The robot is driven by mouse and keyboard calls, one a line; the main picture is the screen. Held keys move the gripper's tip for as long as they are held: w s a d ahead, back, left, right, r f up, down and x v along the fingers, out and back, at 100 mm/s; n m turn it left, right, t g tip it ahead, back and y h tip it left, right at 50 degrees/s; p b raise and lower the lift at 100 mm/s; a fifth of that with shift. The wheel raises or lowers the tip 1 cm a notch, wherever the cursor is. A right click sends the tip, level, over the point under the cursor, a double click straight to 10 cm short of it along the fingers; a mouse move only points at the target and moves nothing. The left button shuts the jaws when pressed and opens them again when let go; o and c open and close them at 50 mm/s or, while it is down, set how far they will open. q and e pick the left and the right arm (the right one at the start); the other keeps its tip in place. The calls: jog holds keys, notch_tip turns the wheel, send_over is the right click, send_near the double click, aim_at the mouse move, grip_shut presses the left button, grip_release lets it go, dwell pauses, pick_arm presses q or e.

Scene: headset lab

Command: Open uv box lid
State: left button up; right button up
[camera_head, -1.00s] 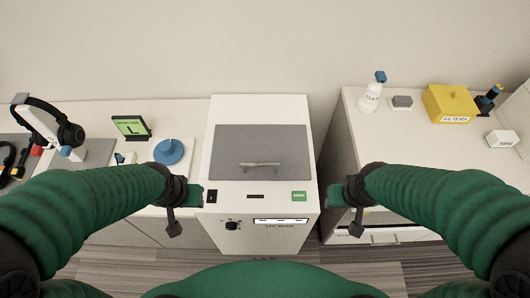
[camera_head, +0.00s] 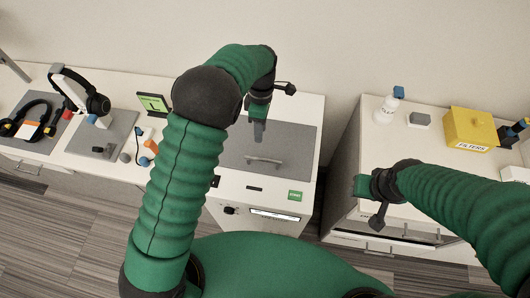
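The white UV box (camera_head: 270,207) stands in the middle, its grey lid (camera_head: 295,142) lying shut on top. A pale bar handle (camera_head: 264,160) sits near the front edge of the lid. My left gripper (camera_head: 259,131) hangs over the left part of the lid, pointing down, just behind and above the handle. It appears apart from the handle, and its finger gap cannot be made out. My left arm hides the box's left edge. My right gripper (camera_head: 361,187) is right of the box, by the right cabinet's front; its fingers are too small to read.
A green button (camera_head: 295,195) and a knob (camera_head: 231,210) are on the box's front. A headset on a stand (camera_head: 92,100) and a small green screen (camera_head: 153,104) are left. A yellow filter box (camera_head: 468,130) and a white bottle (camera_head: 390,106) stand on the right cabinet.

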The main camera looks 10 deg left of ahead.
aim_at(266, 160)
pick_arm(q)
jog(key=f, duration=0.4)
jog(key=s+d+f+p, duration=0.1)
jog(key=f, duration=0.3)
jog(key=d+f+p, duration=0.1)
jog(key=f, duration=0.3)
jog(key=shift+s+d+f, duration=0.25)
jog(key=shift+s+f, duration=0.1)
jog(key=shift+s, duration=0.05)
jog(key=shift+s+a+f, duration=0.1)
jog(key=shift+f, duration=0.05)
jog(key=a, duration=0.3)
jog(key=shift+f, duration=0.25)
jog(key=c, duration=0.4)
jog(key=shift+c, duration=0.9)
jog(key=shift+d+r, duration=0.1)
jog(key=shift+d, duration=0.25)
grip_shut()
jog(key=shift+d+r, duration=0.1)
jog(key=shift+d, duration=0.6)
jog(key=shift+a, duration=0.35)
pick_arm(e)
jog(key=shift+w+a+r, duration=0.15)
jog(key=shift+a+r, duration=0.1)
jog(key=shift+r, duration=0.4)
jog(key=shift+w+a+r, duration=0.1)
jog(key=shift+a+r, duration=0.15)
jog(key=shift+r, duration=0.35)
jog(key=shift+d, duration=0.15)
